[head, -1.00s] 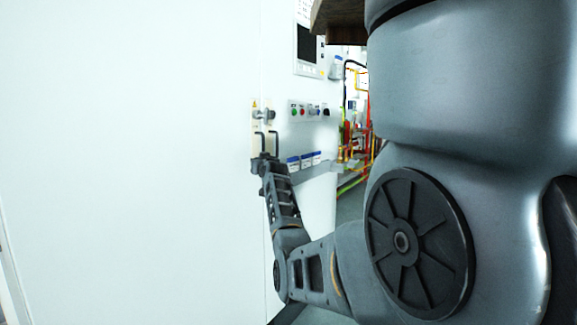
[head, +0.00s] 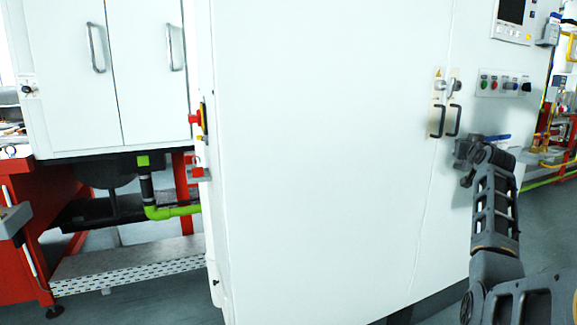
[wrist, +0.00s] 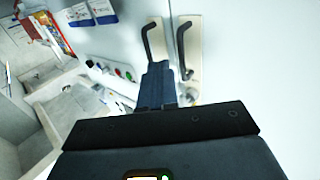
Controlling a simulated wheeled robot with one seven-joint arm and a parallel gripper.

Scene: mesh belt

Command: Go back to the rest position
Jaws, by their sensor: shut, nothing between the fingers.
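My gripper (head: 467,152) is in the right half of the head view, below and a little right of two dark door handles on a white cabinet. In the wrist view my gripper (wrist: 158,82) shows its dark fingers together and empty. There the fingertips overlap the lower end of the left handle (wrist: 152,42) in the picture. The right handle (wrist: 182,50) is close beside them. In the head view a gap shows between my gripper and the handles (head: 445,121). I cannot tell the exact distance. The arm is bent, extending up from the lower right corner.
The white cabinet (head: 320,150) fills the middle, its door closed. Buttons (head: 503,86) and a screen (head: 516,12) are on its right. A red-framed bench (head: 60,240) and a white double-door unit (head: 70,70) stand left. Floor shows at the far right (head: 550,240).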

